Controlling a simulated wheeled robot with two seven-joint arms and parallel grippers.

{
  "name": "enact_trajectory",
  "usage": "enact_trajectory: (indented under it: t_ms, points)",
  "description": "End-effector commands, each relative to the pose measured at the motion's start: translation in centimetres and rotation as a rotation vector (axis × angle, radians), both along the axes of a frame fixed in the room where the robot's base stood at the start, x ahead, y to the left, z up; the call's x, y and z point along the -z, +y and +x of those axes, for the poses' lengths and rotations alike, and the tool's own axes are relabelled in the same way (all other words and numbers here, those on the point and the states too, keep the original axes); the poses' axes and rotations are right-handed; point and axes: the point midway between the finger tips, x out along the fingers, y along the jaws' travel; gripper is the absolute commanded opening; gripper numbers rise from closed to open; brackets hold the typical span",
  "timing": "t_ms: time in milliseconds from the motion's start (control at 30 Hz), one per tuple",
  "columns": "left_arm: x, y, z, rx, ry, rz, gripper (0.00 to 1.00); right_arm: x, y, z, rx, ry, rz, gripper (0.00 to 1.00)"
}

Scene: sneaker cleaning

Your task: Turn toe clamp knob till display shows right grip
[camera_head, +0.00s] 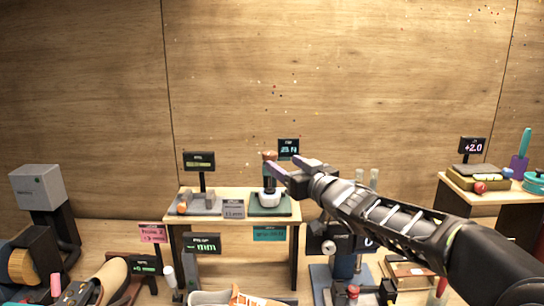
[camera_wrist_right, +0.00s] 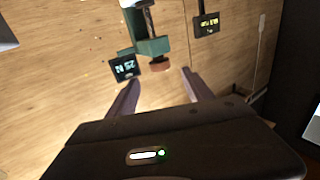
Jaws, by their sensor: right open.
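The toe clamp is a dark green frame with a brown knob (camera_head: 270,156) on top and a white shoe-like form (camera_head: 271,198) below, on a green base (camera_head: 284,209). The clamp frame (camera_wrist_right: 152,46) and knob (camera_wrist_right: 160,63) show in the right wrist view. The small display (camera_head: 288,147) behind it appears to read 25 N; it shows upside down in the wrist view (camera_wrist_right: 126,67). My right gripper (camera_head: 277,170) is open, with its fingers (camera_wrist_right: 161,78) pointing at the knob, which lies between their lines just beyond the tips. My left gripper is not in view.
The clamp stands on a small wooden table (camera_head: 236,225) beside a grey gauge plate (camera_head: 196,205) with its own display (camera_head: 199,161). Shoes and tools crowd the bench below. A side table (camera_head: 490,200) with a +2.0 display (camera_head: 472,147) stands at right.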

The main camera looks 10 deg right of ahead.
Motion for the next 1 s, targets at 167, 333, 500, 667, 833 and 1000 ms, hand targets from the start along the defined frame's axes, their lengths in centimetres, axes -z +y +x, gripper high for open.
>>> enact_trajectory:
  t_ms: [167,333,500,667,833,1000]
  points:
    - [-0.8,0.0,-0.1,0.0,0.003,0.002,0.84,-0.1,0.7,2.4,-0.002,0.002,-0.003,0.59]
    - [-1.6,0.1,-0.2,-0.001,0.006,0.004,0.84,-0.2,1.4,5.0,-0.001,0.002,-0.001,0.59]
    - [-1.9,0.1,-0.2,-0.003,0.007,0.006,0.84,-0.1,1.8,6.5,-0.001,0.0,-0.001,0.59]
    - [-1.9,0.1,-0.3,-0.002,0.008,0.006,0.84,0.0,1.9,6.8,0.0,0.0,0.0,0.59]
    - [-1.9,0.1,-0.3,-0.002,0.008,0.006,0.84,0.0,1.9,6.8,0.0,0.0,0.0,0.58]
    - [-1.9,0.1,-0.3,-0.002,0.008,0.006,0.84,0.0,1.9,6.8,0.0,0.0,0.0,0.44]
